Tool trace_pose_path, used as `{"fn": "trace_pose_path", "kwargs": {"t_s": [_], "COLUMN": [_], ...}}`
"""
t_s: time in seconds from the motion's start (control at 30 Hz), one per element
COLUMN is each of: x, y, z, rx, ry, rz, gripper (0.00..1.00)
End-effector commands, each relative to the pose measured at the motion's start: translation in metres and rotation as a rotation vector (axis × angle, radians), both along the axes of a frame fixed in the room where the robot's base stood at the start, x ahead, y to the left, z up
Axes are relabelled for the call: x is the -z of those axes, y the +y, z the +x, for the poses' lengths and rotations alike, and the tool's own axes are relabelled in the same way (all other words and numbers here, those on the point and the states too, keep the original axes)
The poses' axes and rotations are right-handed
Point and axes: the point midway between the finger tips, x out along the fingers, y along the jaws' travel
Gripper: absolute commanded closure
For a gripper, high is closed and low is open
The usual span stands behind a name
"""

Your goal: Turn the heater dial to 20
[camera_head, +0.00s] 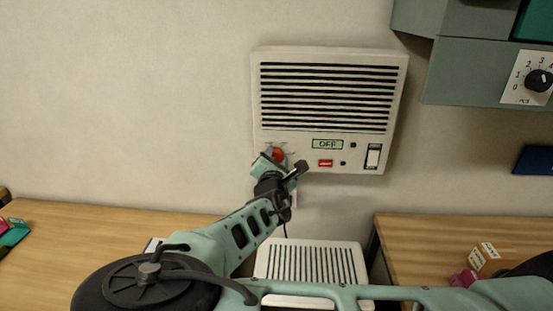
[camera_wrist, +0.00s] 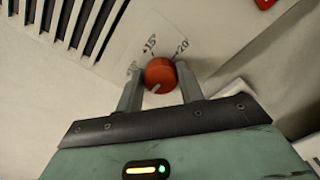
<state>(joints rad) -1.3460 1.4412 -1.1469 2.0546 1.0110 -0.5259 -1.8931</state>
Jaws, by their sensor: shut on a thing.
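The white wall heater (camera_head: 330,55) has black slats, a display reading OFF and a red dial at its lower left. The orange-red dial (camera_wrist: 160,72) sits between the two fingers of my gripper (camera_wrist: 160,88) in the wrist view; it also shows in the head view (camera_head: 278,154). My gripper (camera_head: 272,160) is shut on the dial, one finger on each side. Marks near 15° and 20° show on the plate beyond the dial; another mark at the left is partly hidden. A pale line shows at the dial's lower left edge.
A grey-green cabinet (camera_head: 470,75) with a black numbered dial (camera_head: 539,80) hangs at the upper right. Wooden tables (camera_head: 90,245) stand below, with a white slatted unit (camera_head: 310,262) between them.

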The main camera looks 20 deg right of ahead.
Motion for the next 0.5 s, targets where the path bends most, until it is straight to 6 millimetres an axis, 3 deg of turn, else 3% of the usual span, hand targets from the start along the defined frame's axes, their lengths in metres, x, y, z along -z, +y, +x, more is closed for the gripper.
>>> {"fn": "trace_pose_path", "kwargs": {"t_s": [0.27, 0.5], "x": [0.0018, 0.0046], "y": [-0.0002, -0.0006], "z": [-0.0001, -0.0001], "rx": [0.000, -0.001], "ry": [-0.020, -0.078], "rz": [0.047, 0.187], "gripper": [0.86, 0.86]}}
